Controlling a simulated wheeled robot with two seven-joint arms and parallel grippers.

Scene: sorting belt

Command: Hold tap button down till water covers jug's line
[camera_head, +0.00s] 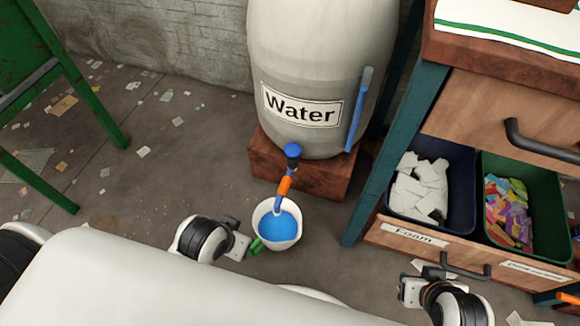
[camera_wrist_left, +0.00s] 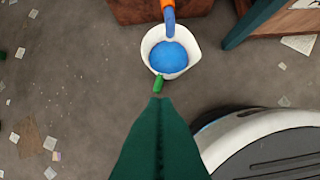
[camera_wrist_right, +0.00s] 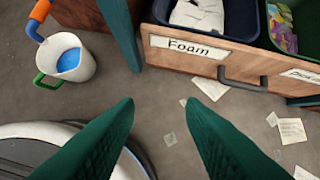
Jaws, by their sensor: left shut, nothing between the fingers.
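The white jug (camera_head: 268,211) stands on the floor under the tap, with blue water (camera_head: 277,226) inside; no line on it can be made out. Its green handle (camera_head: 256,245) faces my left arm. The tap has a blue button (camera_head: 292,151), an orange body (camera_head: 284,186) and a blue spout (camera_head: 278,204) over the jug. My left gripper (camera_head: 238,243) is beside the jug; in the left wrist view its green fingers (camera_wrist_left: 157,100) are together and empty, pointing toward the handle. My right gripper (camera_wrist_right: 161,101) is open and empty near the drawer, away from the jug.
A large tank labelled Water (camera_head: 325,60) stands on a wooden block (camera_head: 320,180), with a blue level tube (camera_head: 357,115). At right, an open drawer (camera_head: 400,236) labelled Foam holds bins of scraps. A green chair frame (camera_head: 95,105) is at left. Litter dots the floor.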

